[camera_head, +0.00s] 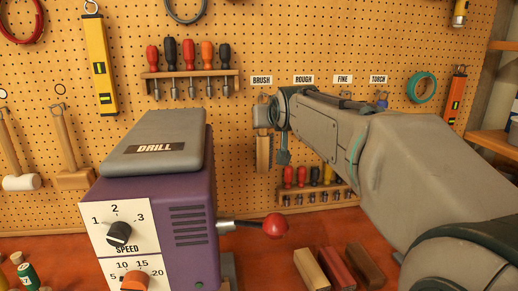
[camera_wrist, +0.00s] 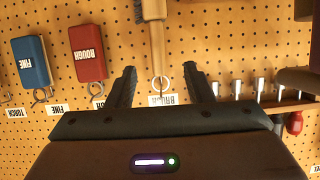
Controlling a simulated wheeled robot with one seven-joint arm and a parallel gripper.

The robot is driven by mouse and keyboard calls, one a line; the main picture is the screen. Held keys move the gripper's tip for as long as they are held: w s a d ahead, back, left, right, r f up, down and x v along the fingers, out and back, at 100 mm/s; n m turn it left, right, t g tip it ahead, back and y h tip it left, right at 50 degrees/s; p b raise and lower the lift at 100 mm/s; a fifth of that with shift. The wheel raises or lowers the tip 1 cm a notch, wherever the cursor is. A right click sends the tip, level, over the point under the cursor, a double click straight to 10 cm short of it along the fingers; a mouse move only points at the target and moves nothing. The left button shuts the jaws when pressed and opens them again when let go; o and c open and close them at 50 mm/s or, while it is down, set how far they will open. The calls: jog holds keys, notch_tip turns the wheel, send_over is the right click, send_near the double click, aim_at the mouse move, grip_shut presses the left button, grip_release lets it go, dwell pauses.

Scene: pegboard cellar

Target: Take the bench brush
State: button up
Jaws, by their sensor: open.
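The bench brush (camera_wrist: 156,45) hangs on the pegboard in the wrist view, which shows the scene upside down.
A blue FINE block (camera_wrist: 31,62) and a red ROUGH block (camera_wrist: 87,55) hang beside the brush. Screwdriver racks (camera_head: 180,74) are on the pegboard, one near the brush. A purple drill machine (camera_head: 185,215) with a red-knobbed lever (camera_head: 275,225) stands on the bench. Several wooden blocks (camera_head: 338,267) lie in front.

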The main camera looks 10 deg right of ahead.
aim_at(265, 134)
jog(key=shift+d+p+x, duration=0.1)
jog(key=shift+p+x, duration=0.75)
jog(key=shift+x, duration=2.55)
jog(key=shift+d+p+x, duration=0.15)
jog(key=shift+p+x, duration=0.7)
jog(key=shift+x, duration=2.55)
jog(key=shift+r, duration=0.1)
grip_shut()
